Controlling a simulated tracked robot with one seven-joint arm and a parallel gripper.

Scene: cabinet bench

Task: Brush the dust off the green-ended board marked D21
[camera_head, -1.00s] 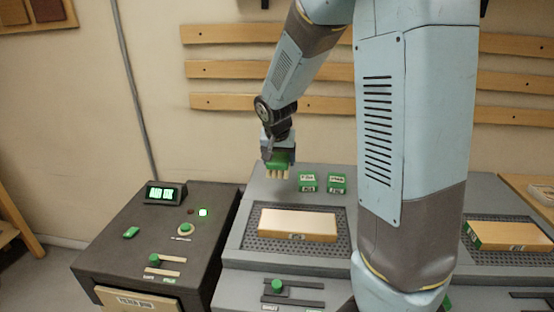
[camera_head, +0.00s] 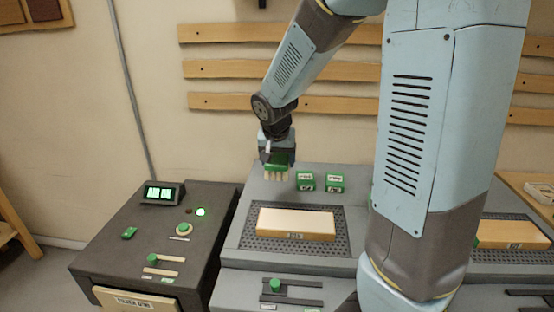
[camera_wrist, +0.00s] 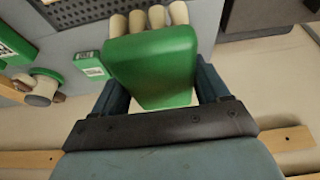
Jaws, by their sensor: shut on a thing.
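My gripper (camera_head: 277,155) is shut on a green-backed brush (camera_head: 278,164) with pale bristle tufts pointing down. The brush (camera_wrist: 155,60) fills the middle of the wrist view between the jaws, its bristles toward the top. It is held above the back of the grey bench, apart from the boards. A pale wooden board (camera_head: 296,222) lies on a dark perforated mat (camera_head: 258,237) in front of the brush. Its front label is too small to read surely. A second board (camera_head: 512,235) lies at the right, partly hidden by my arm. I cannot tell which is D21.
Two green labelled blocks (camera_head: 305,181) (camera_head: 335,183) stand behind the near board. A dark console (camera_head: 115,235) with a lit green display (camera_head: 160,193) and a green lamp stands at the left. A green slider knob (camera_head: 276,285) is on the bench front.

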